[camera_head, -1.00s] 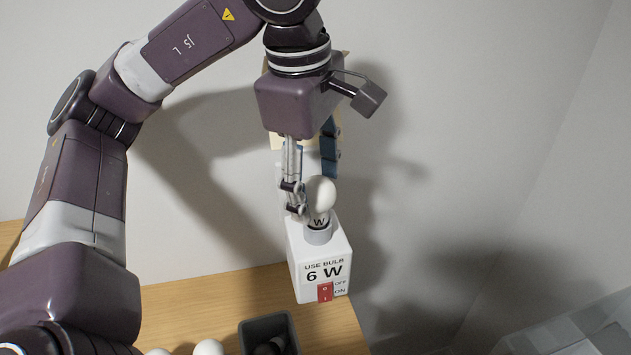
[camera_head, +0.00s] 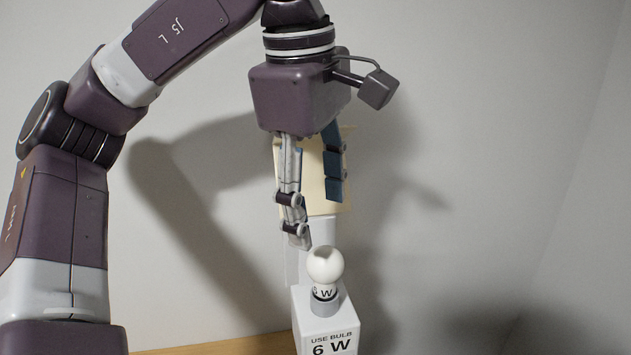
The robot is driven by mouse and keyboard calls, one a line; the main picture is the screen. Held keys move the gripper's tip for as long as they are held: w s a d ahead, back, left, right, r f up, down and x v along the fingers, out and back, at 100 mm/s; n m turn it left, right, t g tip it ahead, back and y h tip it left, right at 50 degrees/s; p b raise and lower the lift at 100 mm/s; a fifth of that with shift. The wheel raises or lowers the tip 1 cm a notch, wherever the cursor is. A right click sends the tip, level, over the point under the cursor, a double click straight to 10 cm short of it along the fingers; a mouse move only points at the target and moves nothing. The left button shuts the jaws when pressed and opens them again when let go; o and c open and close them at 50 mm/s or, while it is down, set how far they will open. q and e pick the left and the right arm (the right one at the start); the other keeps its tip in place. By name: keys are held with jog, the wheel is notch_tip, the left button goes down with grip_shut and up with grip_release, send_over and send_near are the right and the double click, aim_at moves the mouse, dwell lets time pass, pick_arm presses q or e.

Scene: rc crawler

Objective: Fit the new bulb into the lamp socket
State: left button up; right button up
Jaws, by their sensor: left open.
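A white round bulb (camera_head: 325,265) stands upright in the grey socket (camera_head: 325,307) on top of the white lamp base (camera_head: 343,325). Its lower part carries a mark ending in "W", partly cut off by its curve. The base reads "USE BULB 6 W"; its lower part is below the picture. My left gripper (camera_head: 318,222) is open and empty above the bulb, its fingers pointing down and apart from the glass. How deep the bulb sits in the socket I cannot tell. My right gripper is not in view.
A cream panel (camera_head: 315,180) on a white post stands behind the gripper, close to the wall. A strip of wooden table (camera_head: 220,345) shows at the bottom. Free space lies right of the lamp.

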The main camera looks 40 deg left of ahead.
pick_arm(q)
jog(key=shift+s+r, duration=0.15)
jog(key=shift+r, duration=0.65)
jog(key=shift+s+r, duration=0.15)
jog(key=shift+r, duration=0.65)
jog(key=shift+f, duration=0.1)
